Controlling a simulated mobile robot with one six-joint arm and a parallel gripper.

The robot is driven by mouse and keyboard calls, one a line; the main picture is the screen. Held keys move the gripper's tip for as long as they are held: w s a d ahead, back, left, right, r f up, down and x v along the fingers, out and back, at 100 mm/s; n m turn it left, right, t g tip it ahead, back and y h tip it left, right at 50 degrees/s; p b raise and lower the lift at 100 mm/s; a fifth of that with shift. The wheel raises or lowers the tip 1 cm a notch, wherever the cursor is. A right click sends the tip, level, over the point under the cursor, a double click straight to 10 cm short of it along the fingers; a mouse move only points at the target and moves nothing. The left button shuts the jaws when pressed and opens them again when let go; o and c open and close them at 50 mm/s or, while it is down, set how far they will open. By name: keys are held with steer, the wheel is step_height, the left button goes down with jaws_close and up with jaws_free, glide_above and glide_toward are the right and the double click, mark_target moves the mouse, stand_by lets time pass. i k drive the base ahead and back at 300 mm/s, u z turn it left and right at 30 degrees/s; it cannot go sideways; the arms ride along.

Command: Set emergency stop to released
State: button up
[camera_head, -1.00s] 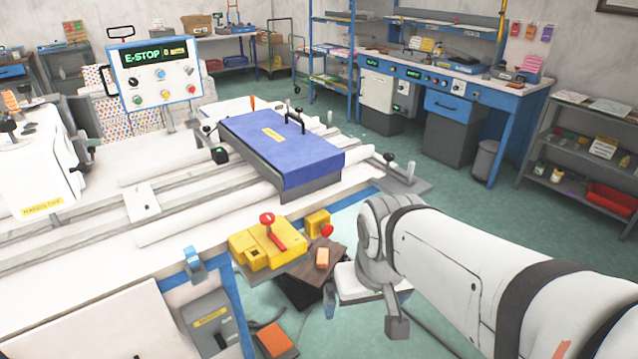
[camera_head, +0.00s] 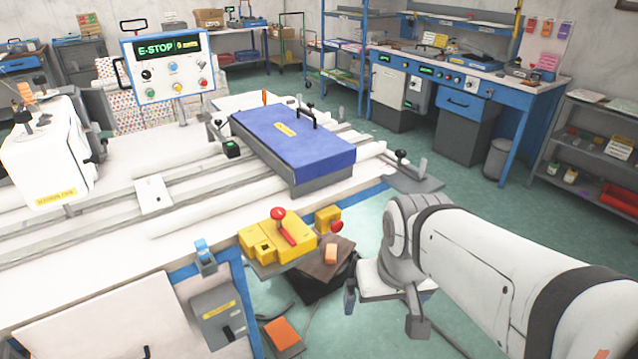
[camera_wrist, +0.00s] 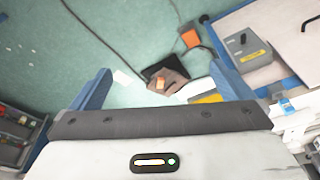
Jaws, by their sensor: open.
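A small yellow box (camera_head: 327,214) with a red mushroom button (camera_head: 337,226) on its side, seemingly the emergency stop, sits at the front edge of the white machine table. Whether the button is pressed in is too small to tell. The control panel's green display (camera_head: 156,49) reads "E-STOP". A larger yellow box (camera_head: 265,246) with a red lever (camera_head: 285,228) stands left of the button. My gripper (camera_head: 384,308) is right of and below the button in the picture, apart from it. In the wrist view my gripper (camera_wrist: 163,88) is open and empty, facing the floor.
A blue-topped block (camera_head: 290,140) lies on the machine's rails. A grey box (camera_head: 218,312) hangs on the table's front.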

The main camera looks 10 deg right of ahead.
mark_target(337, 226)
steer(key=u, duration=3)
steer(key=i, duration=0.35)
steer(key=z, duration=3.35)
steer(key=i, duration=0.5)
steer(key=u, duration=0.1)
